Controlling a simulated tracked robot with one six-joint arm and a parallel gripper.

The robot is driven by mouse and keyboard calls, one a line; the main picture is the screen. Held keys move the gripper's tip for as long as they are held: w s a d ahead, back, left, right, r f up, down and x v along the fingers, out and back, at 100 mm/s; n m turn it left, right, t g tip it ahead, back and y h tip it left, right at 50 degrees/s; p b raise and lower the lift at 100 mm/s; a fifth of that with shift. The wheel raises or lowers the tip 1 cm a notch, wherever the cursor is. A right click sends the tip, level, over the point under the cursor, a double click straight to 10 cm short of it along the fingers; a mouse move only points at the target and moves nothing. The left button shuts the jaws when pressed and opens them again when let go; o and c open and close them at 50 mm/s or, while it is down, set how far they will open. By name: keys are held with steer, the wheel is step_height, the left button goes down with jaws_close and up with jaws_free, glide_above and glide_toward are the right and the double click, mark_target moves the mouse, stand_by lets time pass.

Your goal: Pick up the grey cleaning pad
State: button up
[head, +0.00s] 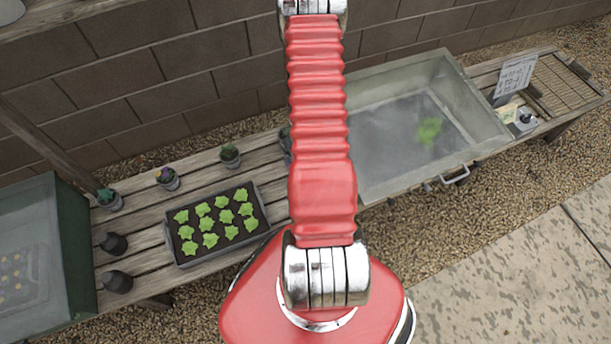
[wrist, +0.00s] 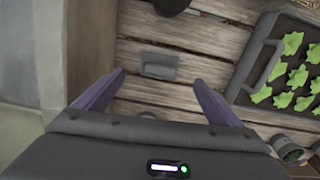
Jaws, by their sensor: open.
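A small grey block-like pad (wrist: 158,65), which I take to be the cleaning pad, lies on the weathered wooden planks in the wrist view. My gripper (wrist: 159,78) is open, with its two purple fingers apart. In the picture the pad shows between and just beyond the fingertips. Nothing is held. I cannot tell the height of the fingers above the planks. In the head view neither the pad nor my gripper shows; my red arm covers part of the bench.
A black tray of green seedlings (wrist: 240,85) is right of the pad; it also shows in the head view (head: 164,236). Small pots (wrist: 285,148) are at lower right, and a dark round thing (wrist: 170,5) at the top edge.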

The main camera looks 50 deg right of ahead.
steer(key=shift+f, duration=2.2)
steer(key=shift+d+f, duration=0.1)
steer(key=shift+f, duration=2.5)
steer(key=c, duration=1.1)
